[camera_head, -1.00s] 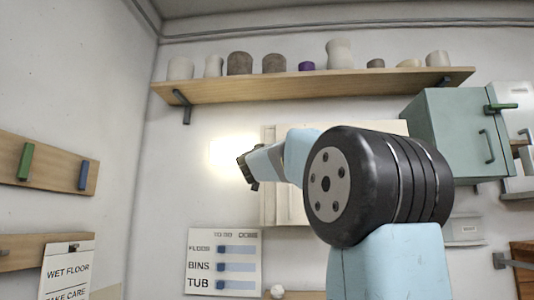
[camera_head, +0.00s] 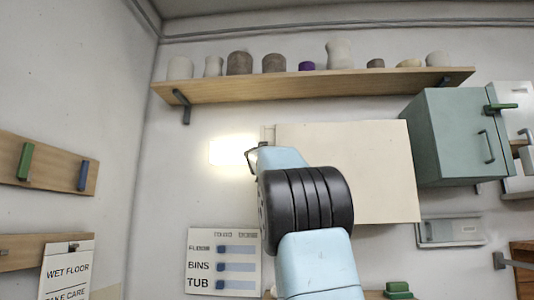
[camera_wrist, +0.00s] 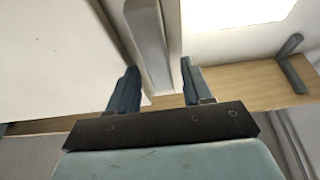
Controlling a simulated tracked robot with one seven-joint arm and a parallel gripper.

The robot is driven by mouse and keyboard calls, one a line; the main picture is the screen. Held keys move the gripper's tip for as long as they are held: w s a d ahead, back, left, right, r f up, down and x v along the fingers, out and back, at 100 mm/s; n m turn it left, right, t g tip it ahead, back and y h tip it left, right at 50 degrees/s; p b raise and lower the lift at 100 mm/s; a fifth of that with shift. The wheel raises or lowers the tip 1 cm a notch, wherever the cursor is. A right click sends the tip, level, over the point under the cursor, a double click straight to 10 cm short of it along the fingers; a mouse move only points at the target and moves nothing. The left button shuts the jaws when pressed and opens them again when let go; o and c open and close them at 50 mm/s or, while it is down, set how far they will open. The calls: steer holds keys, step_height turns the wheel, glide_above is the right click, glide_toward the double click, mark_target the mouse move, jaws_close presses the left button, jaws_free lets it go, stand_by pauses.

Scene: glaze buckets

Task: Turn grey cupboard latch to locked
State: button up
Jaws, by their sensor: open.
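My gripper (camera_head: 251,158) is at the left edge of the cream cupboard (camera_head: 375,170) in the head view. In the wrist view my gripper (camera_wrist: 158,75) is open, its two blue-grey fingers apart. A grey bar (camera_wrist: 148,35), which looks like the latch lever, runs lengthwise in the gap between the fingers, closer to the left one. Contact with the fingers cannot be told. The cream door panel (camera_wrist: 60,55) lies left of the bar in the wrist view. In the head view my arm hides part of the cupboard, and the bar cannot be made out.
A lit panel (camera_head: 228,151) is on the wall just left of my gripper. A wooden shelf (camera_head: 320,86) with several pots runs above. A sign (camera_head: 225,262) is below left.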

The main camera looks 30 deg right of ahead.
jaws_close()
steer(key=shift+s+d+m+g+h, duration=0.1)
steer(key=shift+m+g+h, duration=0.3)
steer(key=shift+m, duration=0.75)
steer(key=shift+s+d+m+g+h, duration=0.1)
steer(key=shift+m+g+h, duration=0.3)
steer(key=shift+m, duration=0.75)
jaws_free()
steer(key=shift+f, duration=0.1)
